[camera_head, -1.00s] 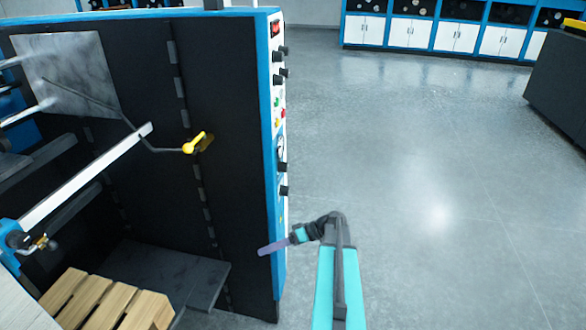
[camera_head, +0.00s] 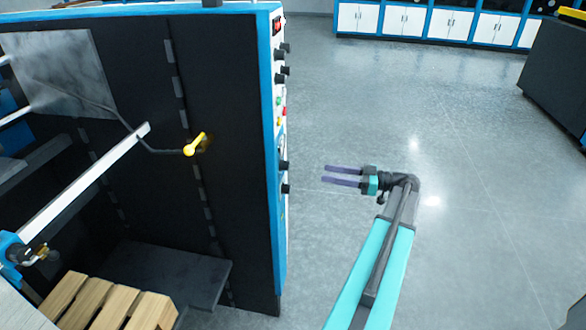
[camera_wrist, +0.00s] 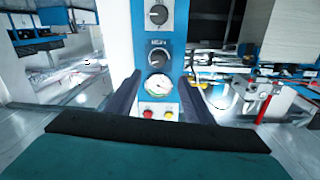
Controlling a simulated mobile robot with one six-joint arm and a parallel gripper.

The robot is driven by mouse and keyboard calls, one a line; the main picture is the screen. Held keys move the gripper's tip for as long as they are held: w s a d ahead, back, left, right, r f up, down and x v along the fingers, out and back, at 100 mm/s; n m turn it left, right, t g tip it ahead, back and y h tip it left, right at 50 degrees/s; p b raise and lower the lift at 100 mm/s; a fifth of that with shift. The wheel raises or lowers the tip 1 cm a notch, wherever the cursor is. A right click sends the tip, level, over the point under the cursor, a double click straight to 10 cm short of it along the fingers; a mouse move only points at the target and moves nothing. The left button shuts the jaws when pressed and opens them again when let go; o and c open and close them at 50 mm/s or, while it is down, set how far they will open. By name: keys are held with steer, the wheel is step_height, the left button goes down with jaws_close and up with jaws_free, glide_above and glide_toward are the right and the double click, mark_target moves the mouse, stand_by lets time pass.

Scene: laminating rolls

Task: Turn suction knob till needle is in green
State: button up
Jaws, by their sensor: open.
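In the head view the control panel (camera_head: 281,215) shows nearly edge-on, with black knobs (camera_head: 285,189) standing out from it. My gripper (camera_head: 323,174) is open and empty, to the right of the panel and apart from it. In the wrist view the panel faces me between my fingers (camera_wrist: 160,76). A round gauge (camera_wrist: 159,87) with some green on its face sits below a black knob (camera_wrist: 157,59). Another black knob (camera_wrist: 158,15) is higher up. The labels and needle position are too small to read, so I cannot tell which knob is suction.
A red button (camera_wrist: 148,114) and a yellow button (camera_wrist: 168,115) sit below the gauge. A yellow-handled lever (camera_head: 195,144) is on the machine's dark side, with a wooden pallet (camera_head: 110,305) below. The floor (camera_head: 450,180) right of the machine is clear.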

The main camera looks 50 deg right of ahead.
steer(key=shift+s+d, duration=0.15)
steer(key=shift+s, duration=0.05)
steer(key=shift+w, duration=0.1)
steer(key=p, duration=0.5)
glide_toward(285, 165)
steer(key=w+a+f, duration=0.1)
steer(key=w+a, duration=0.1)
steer(key=w, duration=0.3)
steer(key=shift+w+a+f, duration=0.1)
steer(key=shift+w+a, duration=0.05)
steer(key=shift+w, duration=0.3)
steer(key=shift+w+a+f, duration=0.15)
steer(key=shift+w, duration=0.35)
steer(key=shift+c, duration=0.4)
steer(key=c, duration=1)
steer(key=shift+o, duration=0.2)
steer(key=shift+a+f, duration=0.1)
